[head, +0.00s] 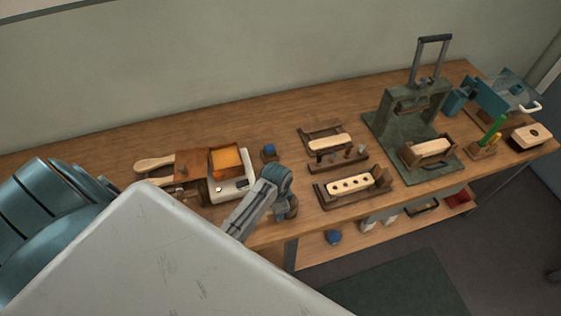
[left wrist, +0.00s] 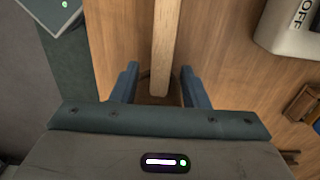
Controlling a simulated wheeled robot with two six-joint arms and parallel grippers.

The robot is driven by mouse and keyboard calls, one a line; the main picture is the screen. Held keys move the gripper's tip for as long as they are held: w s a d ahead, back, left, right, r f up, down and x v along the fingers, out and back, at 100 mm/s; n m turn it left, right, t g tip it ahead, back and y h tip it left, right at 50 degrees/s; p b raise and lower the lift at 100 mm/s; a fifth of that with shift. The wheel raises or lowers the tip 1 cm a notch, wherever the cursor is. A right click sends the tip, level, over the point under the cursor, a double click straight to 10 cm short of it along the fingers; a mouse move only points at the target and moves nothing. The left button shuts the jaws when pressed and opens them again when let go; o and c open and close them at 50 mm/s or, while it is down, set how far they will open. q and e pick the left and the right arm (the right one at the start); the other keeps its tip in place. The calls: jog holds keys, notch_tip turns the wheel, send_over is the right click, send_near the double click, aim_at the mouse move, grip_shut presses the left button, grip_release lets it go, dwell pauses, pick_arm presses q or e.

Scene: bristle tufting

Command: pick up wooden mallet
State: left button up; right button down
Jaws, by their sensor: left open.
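In the left wrist view a pale wooden bar (left wrist: 163,45), which looks like the mallet's handle, runs down from the top edge. Its near end lies between the fingers of my left gripper (left wrist: 160,68). The fingers are open, one on each side of the bar, with a gap on both sides. No mallet head is clear in this view. In the head view my left gripper (head: 281,204) points down near the bench's front edge. A brown rounded piece (head: 293,208) shows beside it; I cannot tell if it is the mallet's head. My arm hides much there.
A white device marked OFF (left wrist: 290,28) stands close by; it also shows in the head view (head: 235,194). Wooden holders (head: 356,186) and a green press (head: 405,118) stand to the right. The bench's back left is clear.

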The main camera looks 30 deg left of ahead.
pick_arm(q)
jog(key=shift+s+r, duration=0.1)
grip_shut()
